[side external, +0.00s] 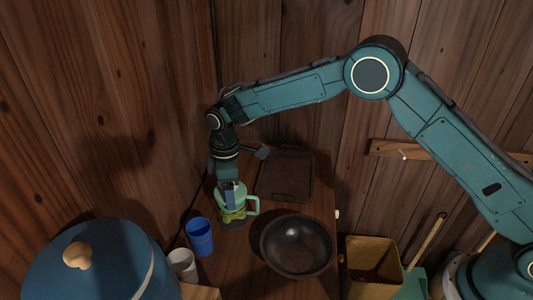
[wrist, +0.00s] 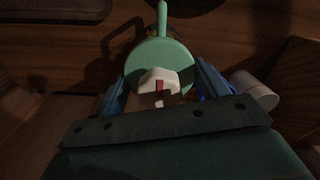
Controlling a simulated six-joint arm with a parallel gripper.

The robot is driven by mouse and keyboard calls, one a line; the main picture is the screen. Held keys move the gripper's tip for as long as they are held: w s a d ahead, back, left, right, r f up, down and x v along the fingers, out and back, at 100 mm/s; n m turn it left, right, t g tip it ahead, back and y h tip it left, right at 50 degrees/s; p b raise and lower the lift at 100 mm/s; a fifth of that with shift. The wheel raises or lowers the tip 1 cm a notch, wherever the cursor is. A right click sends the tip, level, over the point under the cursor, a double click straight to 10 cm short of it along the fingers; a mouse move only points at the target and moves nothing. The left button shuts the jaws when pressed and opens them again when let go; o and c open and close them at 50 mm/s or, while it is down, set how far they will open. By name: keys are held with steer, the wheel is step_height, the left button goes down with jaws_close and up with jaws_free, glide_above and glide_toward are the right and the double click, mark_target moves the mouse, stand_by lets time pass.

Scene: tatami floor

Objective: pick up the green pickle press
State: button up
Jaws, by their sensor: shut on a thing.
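The green pickle press (side external: 235,216) is upright on or just above the wooden counter, with its handle to the right; I cannot tell whether it touches the counter. My gripper (side external: 229,188) comes down over it from above and is shut on it. In the wrist view, its round green top (wrist: 152,58) shows between the two blue fingers of my gripper (wrist: 162,88). The lower body is hidden there.
A blue cup (side external: 199,237) and a white cup (side external: 183,265) stand close by on the left. A dark bowl (side external: 297,246) is to the right, and a dark square tray (side external: 286,176) behind. A large blue lidded tub (side external: 110,270) is front left. Wooden walls are close behind.

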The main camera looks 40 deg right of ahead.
step_height(320, 180, up, 20)
steer(key=shift+f, duration=0.15)
stand_by(0.5)
stand_by(0.5)
